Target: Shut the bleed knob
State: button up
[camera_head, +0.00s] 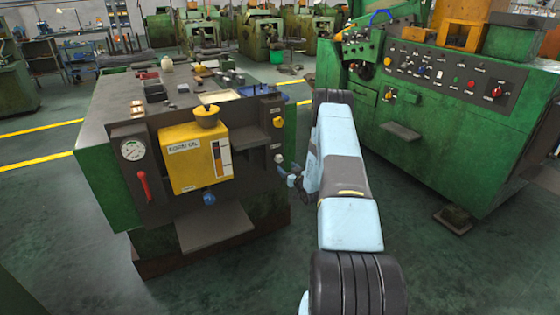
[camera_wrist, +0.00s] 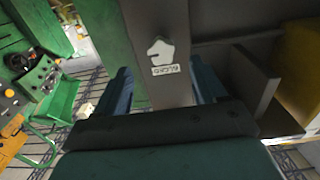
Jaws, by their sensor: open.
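A pale grey lobed knob (camera_wrist: 160,52) sits on the dark upright strip of the green cabinet in the wrist view, with a small white label beside it. The label appears upside down and I cannot read it surely. In the head view a small pale knob (camera_head: 278,158) shows low on the cabinet's right-hand strip; it looks like the same one. My gripper (camera_wrist: 163,76) is open, one finger on each side of the strip in the picture, with the knob between and beyond them. I see no contact. In the head view my gripper (camera_head: 290,179) is beside the cabinet's right front edge.
The cabinet front also carries a yellow tank (camera_head: 197,160), a blue knob (camera_head: 209,198) below it, a gauge (camera_head: 132,149), a red lever (camera_head: 143,186) and a jutting tray (camera_head: 214,228). A green machine (camera_head: 440,130) stands to the right. Open floor lies between.

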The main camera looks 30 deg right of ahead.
aim_at(280, 160)
jog(key=w, duration=0.9)
jog(key=shift+a, duration=0.2)
jog(key=shift+c, duration=0.3)
